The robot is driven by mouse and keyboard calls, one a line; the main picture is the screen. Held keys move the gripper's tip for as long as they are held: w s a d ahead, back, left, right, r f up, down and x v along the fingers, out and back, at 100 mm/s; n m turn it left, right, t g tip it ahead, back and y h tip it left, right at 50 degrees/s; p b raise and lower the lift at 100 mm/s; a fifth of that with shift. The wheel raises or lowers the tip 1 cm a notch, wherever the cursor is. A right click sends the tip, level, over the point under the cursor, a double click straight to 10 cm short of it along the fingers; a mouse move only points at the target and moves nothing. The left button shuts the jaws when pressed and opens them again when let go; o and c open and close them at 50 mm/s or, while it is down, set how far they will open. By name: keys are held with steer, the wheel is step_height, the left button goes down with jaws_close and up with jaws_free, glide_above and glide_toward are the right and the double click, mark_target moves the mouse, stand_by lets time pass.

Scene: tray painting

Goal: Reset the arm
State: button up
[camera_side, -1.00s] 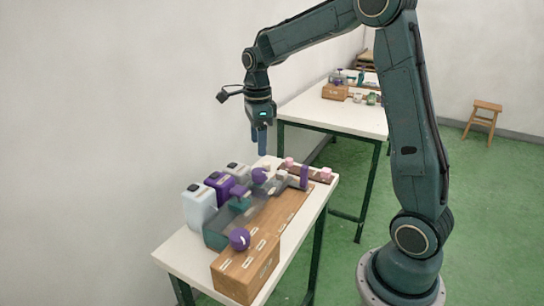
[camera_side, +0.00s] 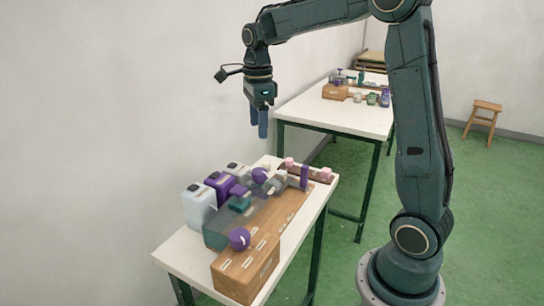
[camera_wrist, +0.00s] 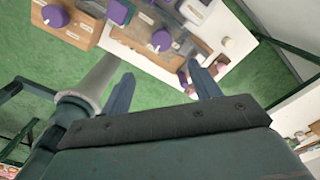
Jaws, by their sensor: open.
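My gripper (camera_side: 259,122) hangs fingers-down in the air above the far part of the near table, clear of everything on it. Its two blue fingers are apart with nothing between them. In the wrist view the gripper (camera_wrist: 163,88) also shows open and empty, with green floor and the table edge beyond the fingertips. My arm is raised and bent over the table from its base at the right.
The near white table (camera_side: 181,262) holds a wooden box (camera_side: 245,272), a purple ball (camera_side: 239,239), a teal tray (camera_side: 216,237), several canisters (camera_side: 199,206) and a purple upright piece (camera_side: 304,177). A second table (camera_side: 312,108) and a stool (camera_side: 484,118) stand behind.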

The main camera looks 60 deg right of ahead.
steer(key=s+a+n+t, duration=0.1)
steer(key=s+a+n, duration=0.3)
steer(key=s+n, duration=0.3)
steer(key=s+a+r+n+t, duration=0.1)
steer(key=s+a+n+t, duration=0.1)
steer(key=s+a+n, duration=0.2)
steer(key=s+a+n+t, duration=0.2)
steer(key=s+a+n, duration=0.2)
steer(key=s+n, duration=0.7)
steer(key=n, duration=0.4)
steer(key=shift+a+r+n, duration=0.3)
steer(key=shift+r, duration=0.05)
